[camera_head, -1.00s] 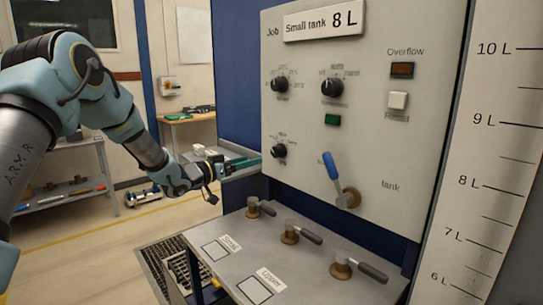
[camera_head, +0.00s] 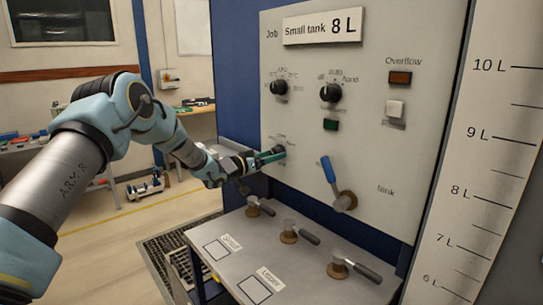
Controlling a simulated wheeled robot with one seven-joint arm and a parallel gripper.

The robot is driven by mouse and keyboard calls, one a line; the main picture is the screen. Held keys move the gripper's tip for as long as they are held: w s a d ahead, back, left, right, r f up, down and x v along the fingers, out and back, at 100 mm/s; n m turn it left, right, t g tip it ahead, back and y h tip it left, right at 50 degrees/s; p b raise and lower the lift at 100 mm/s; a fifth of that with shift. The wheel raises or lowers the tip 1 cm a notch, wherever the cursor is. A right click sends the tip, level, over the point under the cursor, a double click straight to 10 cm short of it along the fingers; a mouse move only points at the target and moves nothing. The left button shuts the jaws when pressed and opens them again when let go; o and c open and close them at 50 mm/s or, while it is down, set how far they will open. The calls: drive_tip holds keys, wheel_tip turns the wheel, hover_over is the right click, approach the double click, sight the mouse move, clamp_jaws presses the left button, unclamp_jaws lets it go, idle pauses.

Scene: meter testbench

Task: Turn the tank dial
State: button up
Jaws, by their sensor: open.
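The panel (camera_head: 375,120) bears several black dials with small, hard-to-read lettering. One dial (camera_head: 279,88) is at the upper left and another (camera_head: 330,92) is right of it. The lower-left dial (camera_head: 281,150) is largely hidden by my gripper. My gripper (camera_head: 271,156) has its green fingers right at this lower-left dial. The jaws are open; whether they touch the dial cannot be told. The word "tank" is printed at the lower right of the panel, near the blue lever (camera_head: 329,170).
Several valve handles (camera_head: 344,268) stand on the grey shelf (camera_head: 300,277) below the panel. A tall litre scale (camera_head: 488,150) stands at the right.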

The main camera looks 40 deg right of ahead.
drive_tip(key=shift+c, duration=0.3)
clamp_jaws()
drive_tip(key=shift+f+b, duration=0.15)
drive_tip(key=shift+b, duration=0.4)
drive_tip(key=m+b, duration=0.8)
drive_tip(key=b, duration=0.6)
drive_tip(key=shift+w+m, duration=0.15)
drive_tip(key=shift+m, duration=0.25)
